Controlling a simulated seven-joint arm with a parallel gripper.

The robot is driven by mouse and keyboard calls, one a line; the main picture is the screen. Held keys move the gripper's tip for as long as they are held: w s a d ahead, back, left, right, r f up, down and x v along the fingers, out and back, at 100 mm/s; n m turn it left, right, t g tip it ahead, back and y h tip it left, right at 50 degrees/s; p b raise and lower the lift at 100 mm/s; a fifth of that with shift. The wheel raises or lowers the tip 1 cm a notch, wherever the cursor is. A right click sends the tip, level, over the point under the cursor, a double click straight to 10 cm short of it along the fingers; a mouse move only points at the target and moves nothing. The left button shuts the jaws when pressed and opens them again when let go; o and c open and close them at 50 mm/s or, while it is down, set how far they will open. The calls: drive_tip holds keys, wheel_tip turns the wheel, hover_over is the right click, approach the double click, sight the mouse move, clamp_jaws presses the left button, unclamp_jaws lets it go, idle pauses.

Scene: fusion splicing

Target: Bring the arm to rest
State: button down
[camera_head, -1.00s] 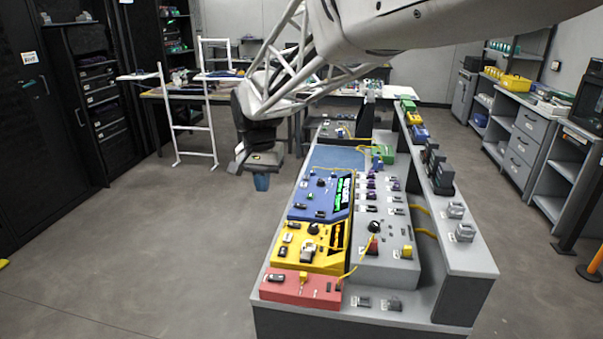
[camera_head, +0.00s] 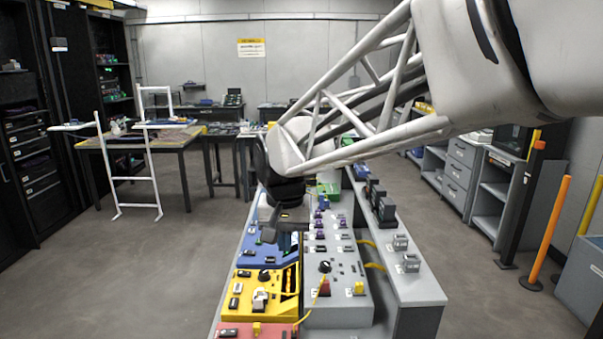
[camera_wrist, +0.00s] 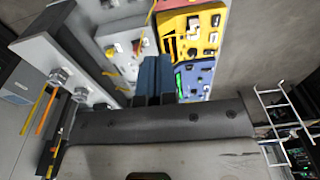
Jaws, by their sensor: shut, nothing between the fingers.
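My gripper (camera_head: 284,226) hangs from the end of my arm, pointing down above the bench in the head view. It is over the area between the blue panel (camera_head: 262,248) and the grey panel (camera_head: 338,300), with nothing held. In the wrist view the two fingers of my gripper (camera_wrist: 154,72) stand side by side, shut and empty. Beyond them are the yellow panel (camera_wrist: 190,30) and the blue panel (camera_wrist: 197,78). My arm hides part of the bench's far end in the head view.
The yellow panel (camera_head: 262,291) and red panel (camera_head: 254,330) are at the bench's near end. A raised shelf (camera_head: 412,288) with small devices runs along its right. A white frame (camera_head: 128,170) stands on the left. Orange posts (camera_head: 548,232) stand on the right. Floor left of the bench is open.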

drive_tip(key=s+d+f+t, duration=0.1)
drive_tip(key=s+d+f, duration=0.1)
drive_tip(key=s+d, duration=0.9)
drive_tip(key=s+d+f, duration=0.3)
drive_tip(key=s+d, duration=0.8)
drive_tip(key=shift+s+f+t, duration=0.15)
drive_tip(key=shift+f+t, duration=0.2)
drive_tip(key=shift+t, duration=0.05)
